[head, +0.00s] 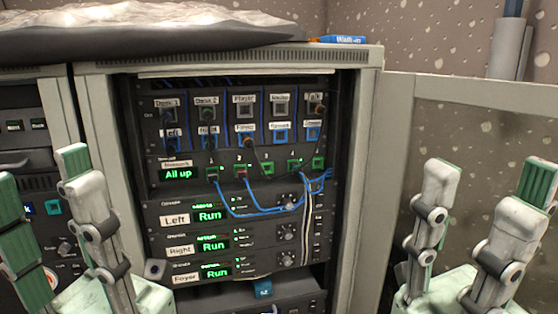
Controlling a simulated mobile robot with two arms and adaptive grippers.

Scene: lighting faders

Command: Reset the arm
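My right gripper (490,180) is at the right, in front of the open cabinet door. Its two fingers point up and stand well apart, with nothing between them. My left gripper (42,185) is at the lower left, in front of the left side of the rack. Its fingers are also spread, with no object held, and its outer finger is cut by the picture's left edge. Neither gripper appears to touch the rack. The arm links behind both grippers are mostly out of view.
An open rack cabinet (355,215) stands ahead, with its door (455,115) swung out right. Units labelled Left, Right and Foyer show green "Run". A display (178,175) reads "All up". Blue cables (262,212) hang in front. A blue item (342,40) lies on top.

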